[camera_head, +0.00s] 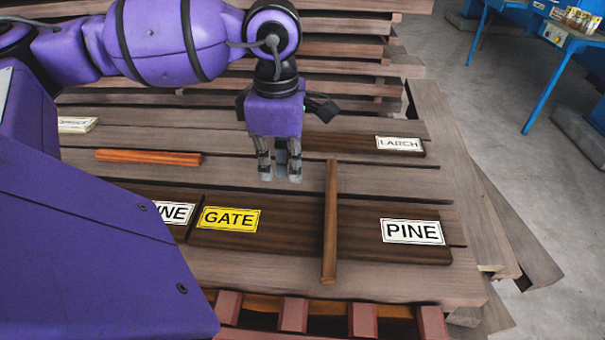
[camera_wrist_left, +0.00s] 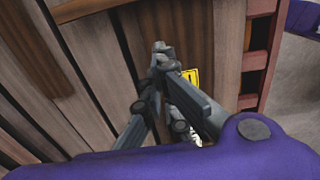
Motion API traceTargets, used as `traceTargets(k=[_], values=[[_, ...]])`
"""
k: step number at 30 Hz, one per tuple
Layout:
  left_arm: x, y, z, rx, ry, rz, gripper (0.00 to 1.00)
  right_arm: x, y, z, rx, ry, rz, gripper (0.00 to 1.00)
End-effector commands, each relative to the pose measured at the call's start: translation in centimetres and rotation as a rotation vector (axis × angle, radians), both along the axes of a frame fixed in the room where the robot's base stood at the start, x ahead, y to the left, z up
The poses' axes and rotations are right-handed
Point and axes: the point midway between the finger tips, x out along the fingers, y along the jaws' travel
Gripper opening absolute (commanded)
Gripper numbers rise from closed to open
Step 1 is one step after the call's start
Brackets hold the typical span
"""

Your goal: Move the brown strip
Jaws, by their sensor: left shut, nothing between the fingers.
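A brown strip (camera_head: 330,222) lies across the dark boards in the head view, its long side running from back to front, between the GATE label and the PINE label. A second, more orange-brown strip (camera_head: 149,158) lies crosswise at the left on the planks. My left gripper (camera_head: 280,175) points down, just left of the brown strip's far half and behind the GATE label, apart from the strip. It is shut and empty; its fingertips meet in the left wrist view (camera_wrist_left: 162,52). My right gripper is not in view.
Dark boards carry a yellow GATE label (camera_head: 229,219), a white PINE label (camera_head: 412,231) and a LARCH label (camera_head: 399,143). Stacked planks rise behind. The plank surface ends at the right, with grey floor (camera_head: 500,120) and blue-legged tables (camera_head: 545,85) beyond.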

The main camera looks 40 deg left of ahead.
Motion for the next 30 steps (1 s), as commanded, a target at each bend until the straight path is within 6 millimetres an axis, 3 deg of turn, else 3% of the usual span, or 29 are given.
traceTargets(k=[5, 12, 19, 30], values=[[-0.2, -0.2, -3.5, -0.006, 0.006, -0.001, 0.0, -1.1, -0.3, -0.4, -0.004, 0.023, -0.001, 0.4], [-0.2, -0.2, -8.8, -0.008, 0.006, -0.001, 0.0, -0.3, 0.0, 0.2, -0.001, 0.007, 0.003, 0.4], [1.5, -2.8, -8.5, -0.011, -0.001, -0.003, 0.0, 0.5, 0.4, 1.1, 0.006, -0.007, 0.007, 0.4], [2.0, -3.6, -8.7, -0.007, 0.002, 0.001, 0.0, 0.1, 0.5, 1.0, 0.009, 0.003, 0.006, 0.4]])
